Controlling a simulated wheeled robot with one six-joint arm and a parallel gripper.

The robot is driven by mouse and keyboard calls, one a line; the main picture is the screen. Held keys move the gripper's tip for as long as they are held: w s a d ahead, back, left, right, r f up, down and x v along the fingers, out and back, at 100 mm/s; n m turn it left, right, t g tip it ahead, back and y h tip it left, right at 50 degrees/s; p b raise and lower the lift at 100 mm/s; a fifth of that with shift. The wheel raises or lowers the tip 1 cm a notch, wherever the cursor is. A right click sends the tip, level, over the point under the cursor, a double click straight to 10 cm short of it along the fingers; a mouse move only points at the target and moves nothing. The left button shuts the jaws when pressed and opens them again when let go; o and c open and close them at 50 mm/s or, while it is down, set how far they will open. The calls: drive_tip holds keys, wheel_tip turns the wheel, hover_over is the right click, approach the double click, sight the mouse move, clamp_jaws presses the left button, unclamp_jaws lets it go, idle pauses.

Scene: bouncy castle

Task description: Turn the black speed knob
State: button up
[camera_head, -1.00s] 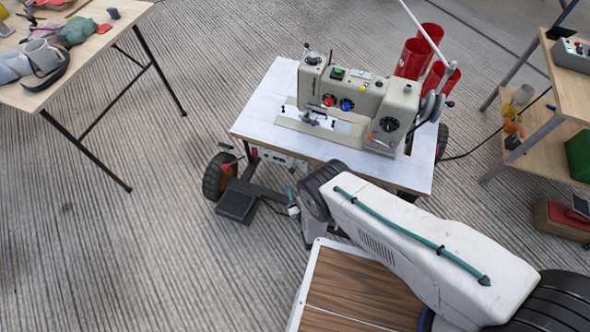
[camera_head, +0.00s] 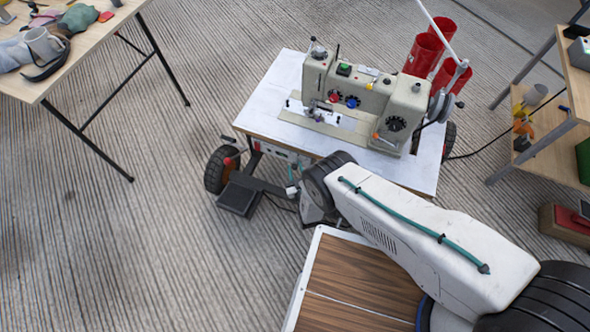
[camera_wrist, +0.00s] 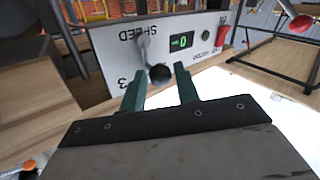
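In the wrist view a light grey control panel (camera_wrist: 190,58) appears upside down, with SPEED lettering. The round black knob (camera_wrist: 160,74) shows at its edge near a numeral 3, close to a grey lever-like piece (camera_wrist: 143,48). My gripper (camera_wrist: 160,84) has two green fingers spread apart. The knob appears between their tips in the picture; I cannot tell whether they touch it. The display (camera_wrist: 181,41) reads 0. In the head view the sewing machine (camera_head: 365,100) stands on a white-topped wheeled table (camera_head: 270,105); my arm hides the gripper there.
A black foot pedal (camera_head: 238,200) sits low by the table's left wheel (camera_head: 221,169). Red cones of thread (camera_head: 425,52) stand behind the machine.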

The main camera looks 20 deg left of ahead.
drive_tip(key=c, duration=0.5)
drive_tip(key=a+n+g+h, duration=0.1)
drive_tip(key=n, duration=0.1)
drive_tip(key=shift+a+r+n, duration=0.1)
drive_tip(key=shift+r+n, duration=0.05)
drive_tip(key=shift+n, duration=0.15)
drive_tip(key=shift+c, duration=0.2)
drive_tip(key=shift+a+n+g+h, duration=0.35)
drive_tip(key=shift+n+g+h, duration=0.35)
drive_tip(key=shift+n+h, duration=0.15)
drive_tip(key=o, duration=1)
drive_tip(key=shift+a, duration=0.1)
